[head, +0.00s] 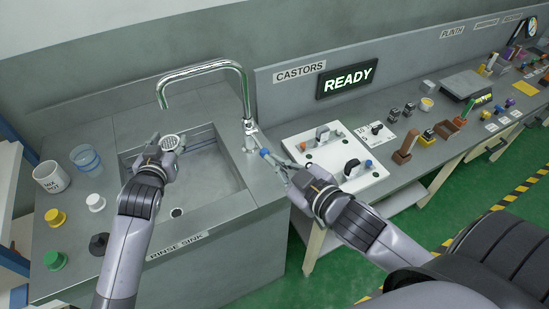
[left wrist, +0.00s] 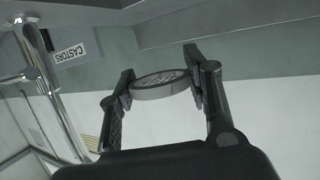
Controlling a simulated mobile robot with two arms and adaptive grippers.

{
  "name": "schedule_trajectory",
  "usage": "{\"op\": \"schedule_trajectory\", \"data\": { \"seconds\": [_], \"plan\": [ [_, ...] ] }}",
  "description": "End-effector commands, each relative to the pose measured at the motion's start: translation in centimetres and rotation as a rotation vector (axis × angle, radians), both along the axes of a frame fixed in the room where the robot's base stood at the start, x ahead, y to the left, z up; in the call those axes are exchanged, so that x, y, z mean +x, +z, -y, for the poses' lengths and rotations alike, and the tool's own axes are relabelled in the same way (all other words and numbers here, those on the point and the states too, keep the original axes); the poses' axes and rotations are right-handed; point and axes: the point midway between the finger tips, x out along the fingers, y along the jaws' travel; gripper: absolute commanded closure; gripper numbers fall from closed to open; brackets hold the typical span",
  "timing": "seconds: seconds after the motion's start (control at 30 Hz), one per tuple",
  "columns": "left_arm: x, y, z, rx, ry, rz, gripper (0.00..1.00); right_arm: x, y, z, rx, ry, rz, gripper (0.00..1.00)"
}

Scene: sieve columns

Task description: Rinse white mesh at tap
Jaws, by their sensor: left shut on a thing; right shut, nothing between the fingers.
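The white mesh (head: 171,142) is a round disc with a pale rim. My left gripper (head: 159,152) is shut on it and holds it over the rinse sink (head: 205,178), below and near the spout of the tap. In the left wrist view the mesh (left wrist: 160,83) sits between the two fingers (left wrist: 160,90), gripped at its rim. The chrome tap (head: 247,110) stands at the sink's back right. I see no water stream. My right gripper (head: 277,163) is shut and empty, its tips by the tap's blue-ended lever (head: 264,153); I cannot tell whether they touch.
A white pot (head: 51,177), a clear blue dish (head: 85,158) and yellow, white, green and black knobbed pieces stand left of the sink. A white board (head: 335,158) with fittings lies right of the tap. A READY sign (head: 346,78) hangs behind.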

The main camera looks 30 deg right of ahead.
Motion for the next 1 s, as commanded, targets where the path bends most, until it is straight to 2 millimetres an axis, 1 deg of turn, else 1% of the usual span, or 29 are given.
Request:
{"op": "schedule_trajectory", "data": {
  "seconds": [0.2,0.3,1.0],
  "plan": [
    [0.0,0.0,0.0,0.0,0.0,0.0,0.71,0.0,0.0,0.0,-0.001,0.0,0.0,1.0],
    [-0.3,0.1,-0.3,0.001,0.001,-0.001,0.71,0.0,0.4,0.0,-0.001,0.0,0.0,1.0],
    [-4.2,0.1,-4.3,0.001,0.001,-0.002,0.71,0.0,4.0,0.0,0.0,0.0,0.0,1.0]
  ]
}}
